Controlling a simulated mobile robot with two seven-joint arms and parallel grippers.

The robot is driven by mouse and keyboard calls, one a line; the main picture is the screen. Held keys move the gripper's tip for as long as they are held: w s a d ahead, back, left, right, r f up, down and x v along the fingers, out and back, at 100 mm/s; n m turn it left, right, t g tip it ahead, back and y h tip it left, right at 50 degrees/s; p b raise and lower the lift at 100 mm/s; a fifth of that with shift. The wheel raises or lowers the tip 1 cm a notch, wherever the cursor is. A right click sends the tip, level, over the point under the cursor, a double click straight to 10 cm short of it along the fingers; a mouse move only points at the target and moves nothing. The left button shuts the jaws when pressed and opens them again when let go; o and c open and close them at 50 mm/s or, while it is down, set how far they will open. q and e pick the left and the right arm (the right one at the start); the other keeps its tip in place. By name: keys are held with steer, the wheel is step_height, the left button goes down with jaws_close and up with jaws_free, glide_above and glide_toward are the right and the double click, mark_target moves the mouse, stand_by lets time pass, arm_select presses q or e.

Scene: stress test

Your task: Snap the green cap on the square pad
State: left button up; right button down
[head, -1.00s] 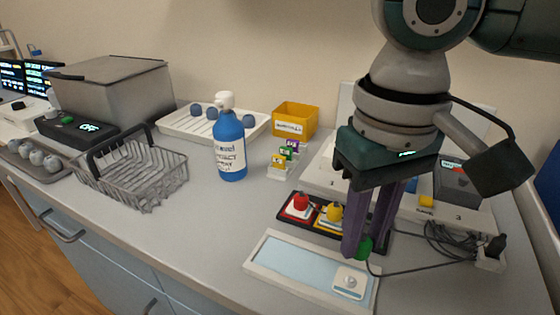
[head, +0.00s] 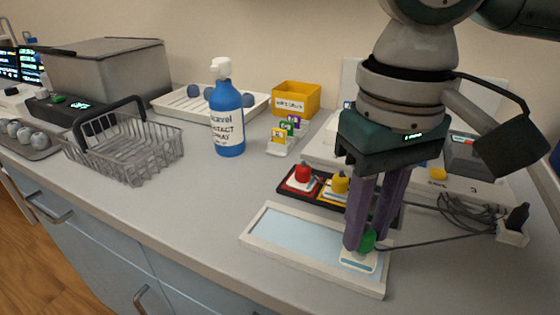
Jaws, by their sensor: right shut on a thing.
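My right gripper (head: 368,240) points down at the front right and is shut on the green cap (head: 367,240). A thin dark cable runs from near the cap to the right. The square pad (head: 357,262) is white and lies at the right end of a shallow tray with a pale blue floor (head: 275,231). The green cap is directly over the pad's back part in this view. The fingers and cap hide the pad's stud, so I cannot tell whether cap and pad touch. My left gripper is not in view.
Behind the tray, a dark holder (head: 291,195) carries a red cap (head: 303,174) and a yellow cap (head: 340,182). Coiled cables (head: 470,212) lie to the right. A blue spray bottle (head: 227,120) and a wire basket (head: 128,152) stand left. The counter left of the tray is clear.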

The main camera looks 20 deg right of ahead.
steer(key=shift+f, duration=0.6)
stand_by(0.7)
steer(key=shift+f+p, duration=0.15)
steer(key=shift+p, duration=0.25)
stand_by(0.4)
